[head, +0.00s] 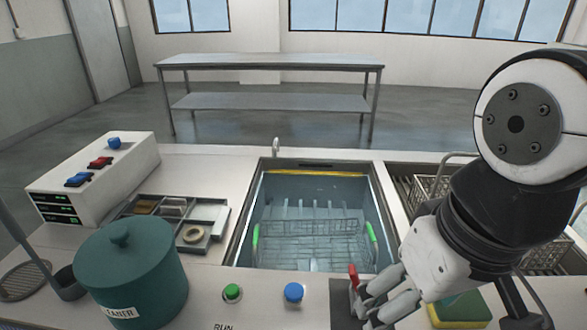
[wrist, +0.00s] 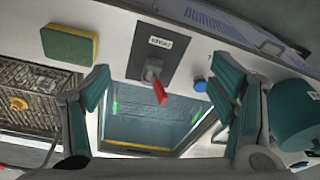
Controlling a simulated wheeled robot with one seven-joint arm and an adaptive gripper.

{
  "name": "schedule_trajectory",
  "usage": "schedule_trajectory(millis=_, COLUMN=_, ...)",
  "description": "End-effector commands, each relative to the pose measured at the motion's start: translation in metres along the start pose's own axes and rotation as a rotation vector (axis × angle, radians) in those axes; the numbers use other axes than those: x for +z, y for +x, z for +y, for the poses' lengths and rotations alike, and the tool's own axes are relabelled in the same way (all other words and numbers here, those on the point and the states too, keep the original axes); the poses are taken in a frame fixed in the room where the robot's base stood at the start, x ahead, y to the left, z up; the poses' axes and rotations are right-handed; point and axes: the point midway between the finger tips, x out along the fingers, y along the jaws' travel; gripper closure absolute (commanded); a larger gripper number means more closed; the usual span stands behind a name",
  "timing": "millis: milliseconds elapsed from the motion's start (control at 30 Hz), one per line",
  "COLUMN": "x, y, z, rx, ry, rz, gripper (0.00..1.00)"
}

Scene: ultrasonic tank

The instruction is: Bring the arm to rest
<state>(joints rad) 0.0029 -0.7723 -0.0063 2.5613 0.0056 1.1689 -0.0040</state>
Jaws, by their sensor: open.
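My gripper (head: 376,292) is at the front right of the tank in the head view, at the lower end of my arm. In the wrist view its two fingers (wrist: 160,84) are spread wide apart with nothing held between them. A red-tipped lever (head: 353,275) stands by the tank's front right corner, close to the fingers. In the wrist view the lever (wrist: 158,88) lies between the fingers, beyond them, on a dark labelled plate (wrist: 160,45). I cannot tell from the head view whether a finger touches it.
The tank (head: 236,240) holds a wire basket (head: 310,235) with green handles. A teal lidded pot (head: 125,265), control box (head: 95,175) and parts tray (head: 208,218) are at left. Green (head: 232,292) and blue (head: 294,292) buttons sit in front. A sponge (head: 460,308) lies under my arm.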

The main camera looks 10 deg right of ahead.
Motion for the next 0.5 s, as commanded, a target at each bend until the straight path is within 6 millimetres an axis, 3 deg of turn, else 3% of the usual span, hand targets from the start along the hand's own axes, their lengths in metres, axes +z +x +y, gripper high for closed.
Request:
schedule_trajectory(millis=300, x=-0.001, y=-0.004, z=0.0, rx=0.001, ry=-0.001, rz=0.005, gripper=0.22)
schedule_trajectory(millis=500, x=-0.007, y=-0.044, z=0.001, rx=0.005, ry=-0.003, rz=0.062, gripper=0.22)
